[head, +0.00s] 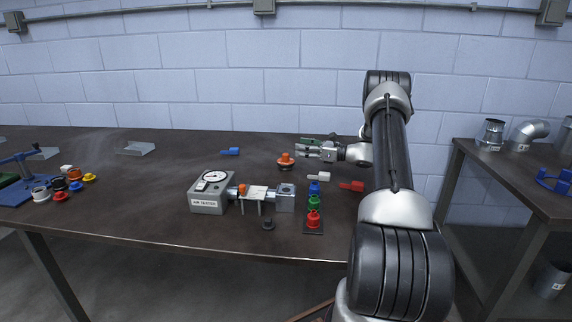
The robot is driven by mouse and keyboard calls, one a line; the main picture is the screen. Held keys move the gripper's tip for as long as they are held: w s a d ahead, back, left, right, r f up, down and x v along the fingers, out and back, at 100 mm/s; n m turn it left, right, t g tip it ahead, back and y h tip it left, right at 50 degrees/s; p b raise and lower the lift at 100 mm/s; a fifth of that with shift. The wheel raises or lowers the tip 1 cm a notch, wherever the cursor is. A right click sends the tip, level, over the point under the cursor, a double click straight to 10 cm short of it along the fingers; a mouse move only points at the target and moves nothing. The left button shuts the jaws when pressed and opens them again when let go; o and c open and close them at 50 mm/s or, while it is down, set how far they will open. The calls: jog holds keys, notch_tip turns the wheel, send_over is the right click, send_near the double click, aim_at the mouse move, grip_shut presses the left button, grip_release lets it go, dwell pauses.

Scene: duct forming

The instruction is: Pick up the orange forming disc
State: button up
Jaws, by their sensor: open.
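An orange forming disc (286,160), a wide round base with a narrower knob on top, stands upright on the dark table (160,220). It is in the back middle of the head view. My gripper (303,149) reaches in from the right with its fingers pointing left. It is open and empty, and its fingertips appear just right of and slightly above the disc. I cannot tell from this one view whether they touch it.
A rack of blue, green and red discs (314,218) stands in front. The air tester (206,200) is front left. Red (352,186), white (318,177) and blue (230,152) small pieces lie nearby. Several coloured parts and a blue press (20,180) are far left.

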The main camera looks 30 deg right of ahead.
aim_at(286, 154)
notch_tip(286, 154, down, 5)
jog(key=shift+w+a+r, duration=0.15)
jog(key=x, duration=0.7)
jog(key=shift+w+a+r, duration=0.1)
jog(key=shift+r, duration=0.05)
grip_shut()
